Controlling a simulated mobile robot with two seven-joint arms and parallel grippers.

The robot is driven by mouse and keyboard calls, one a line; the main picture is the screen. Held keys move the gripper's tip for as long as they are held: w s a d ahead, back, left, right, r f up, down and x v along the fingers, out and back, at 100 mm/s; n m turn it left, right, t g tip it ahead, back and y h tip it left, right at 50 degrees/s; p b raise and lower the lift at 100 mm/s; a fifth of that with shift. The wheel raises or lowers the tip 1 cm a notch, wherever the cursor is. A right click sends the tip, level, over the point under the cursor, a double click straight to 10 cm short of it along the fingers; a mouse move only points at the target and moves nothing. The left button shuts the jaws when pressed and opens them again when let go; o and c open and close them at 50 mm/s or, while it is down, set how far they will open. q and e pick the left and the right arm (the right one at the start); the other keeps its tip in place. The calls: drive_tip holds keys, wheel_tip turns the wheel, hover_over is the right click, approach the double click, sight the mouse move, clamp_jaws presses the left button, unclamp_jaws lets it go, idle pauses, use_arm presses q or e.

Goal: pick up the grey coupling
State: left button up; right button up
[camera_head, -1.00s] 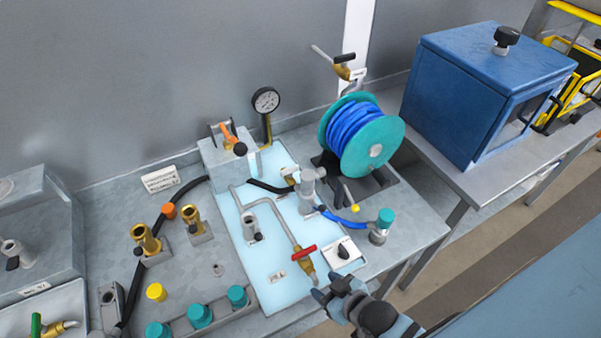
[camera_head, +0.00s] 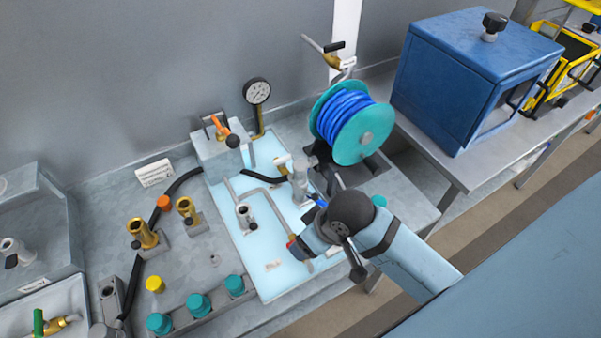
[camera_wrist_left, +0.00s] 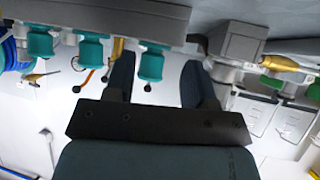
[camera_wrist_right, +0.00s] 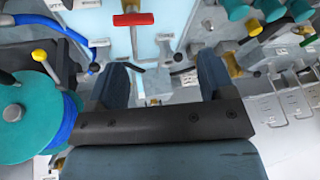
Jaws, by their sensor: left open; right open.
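A grey coupling with a black lever (camera_head: 245,216) stands on the pale lit panel (camera_head: 262,250) in the head view. A similar grey fitting (camera_head: 12,250) is at the far left, so I cannot tell for sure which one is meant. My right gripper (camera_head: 306,240) is over the panel's right side, to the right of the panel coupling and apart from it. In the right wrist view its fingers (camera_wrist_right: 163,65) are open and nothing is between them. My left gripper's fingers (camera_wrist_left: 160,72) are open and empty in the left wrist view, near teal caps (camera_wrist_left: 150,66).
A teal reel with blue hose (camera_head: 345,122) stands behind my right gripper. Brass fittings (camera_head: 143,233) and a teal-capped rack (camera_head: 198,305) are left of the panel. A pressure gauge (camera_head: 257,92) rises behind. A blue box (camera_head: 478,75) sits on the right table.

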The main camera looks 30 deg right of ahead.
use_arm(q)
drive_tip(key=shift+a, duration=0.15)
use_arm(e)
drive_tip(key=w+a+g, duration=0.1)
drive_tip(key=w+a, duration=0.2)
drive_tip(key=w, duration=0.4)
use_arm(q)
drive_tip(key=shift+r, duration=0.1)
drive_tip(key=shift+w, duration=0.1)
use_arm(e)
wheel_tip(320, 180, up, 6)
drive_tip(key=m+g+h, duration=0.3)
hover_over(300, 164)
wheel_tip(300, 164, down, 9)
drive_tip(key=shift+a, duration=0.1)
use_arm(q)
wheel_tip(300, 164, down, 2)
drive_tip(key=b, duration=0.2)
drive_tip(key=shift+b, duration=0.4)
use_arm(e)
wheel_tip(300, 164, down, 4)
drive_tip(key=shift+f, duration=0.2)
use_arm(q)
drive_tip(key=shift+r+m, duration=0.15)
drive_tip(key=shift+m, duration=0.15)
use_arm(e)
drive_tip(key=shift+r, duration=0.1)
drive_tip(key=c, duration=1.2)
